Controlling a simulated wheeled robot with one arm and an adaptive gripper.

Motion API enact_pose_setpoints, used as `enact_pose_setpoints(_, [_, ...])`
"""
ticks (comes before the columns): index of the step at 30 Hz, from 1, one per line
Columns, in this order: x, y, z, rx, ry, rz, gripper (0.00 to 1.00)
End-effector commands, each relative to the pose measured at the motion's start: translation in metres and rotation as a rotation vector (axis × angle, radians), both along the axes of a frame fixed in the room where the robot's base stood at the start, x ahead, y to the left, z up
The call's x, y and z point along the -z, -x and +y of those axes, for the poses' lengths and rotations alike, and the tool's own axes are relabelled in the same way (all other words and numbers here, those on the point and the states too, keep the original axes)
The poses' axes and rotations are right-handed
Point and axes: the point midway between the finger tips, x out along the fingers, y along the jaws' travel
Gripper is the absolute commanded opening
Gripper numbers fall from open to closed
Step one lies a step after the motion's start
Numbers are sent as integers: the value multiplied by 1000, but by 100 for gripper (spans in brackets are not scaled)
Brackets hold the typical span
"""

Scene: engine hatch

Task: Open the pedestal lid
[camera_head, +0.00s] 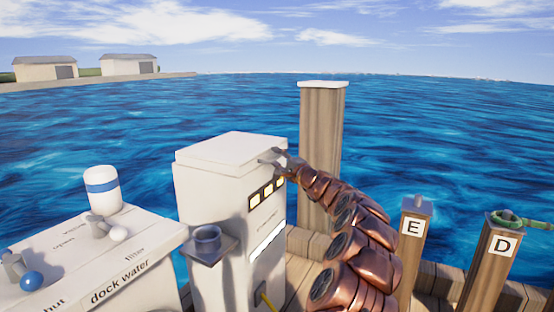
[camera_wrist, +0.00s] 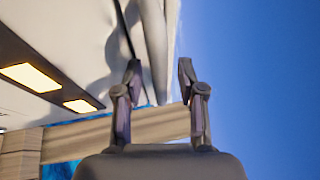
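The white pedestal (camera_head: 235,215) stands in the middle of the head view. Its flat white lid (camera_head: 230,149) lies down on top, with a thin seam below it. My gripper (camera_head: 274,159) is at the lid's right front corner, at the end of the copper arm. In the wrist view my gripper (camera_wrist: 160,72) has its two fingers apart, with nothing clearly held. The pale lid edge (camera_wrist: 155,35) shows just beyond the gap between the fingertips, and a dark seam runs beside it. I cannot tell whether a finger touches the lid.
The pedestal has lit yellow panels (camera_head: 267,190) and a side shelf with a dark cup (camera_head: 208,238). A white dock water box (camera_head: 90,262) with small valves stands left. A wooden piling (camera_head: 321,150) stands behind my arm. Posts E (camera_head: 412,250) and D (camera_head: 497,262) are right.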

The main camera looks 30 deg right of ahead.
Motion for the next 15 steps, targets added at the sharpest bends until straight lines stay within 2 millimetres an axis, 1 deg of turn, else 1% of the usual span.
enact_pose_setpoints(6, [0, 0, 0, 0, 0, 0, 39])
enact_pose_setpoints(8, [0, 0, 0, 0, 0, 0, 34])
enact_pose_setpoints(15, [0, 0, 0, 0, 0, 0, 9])
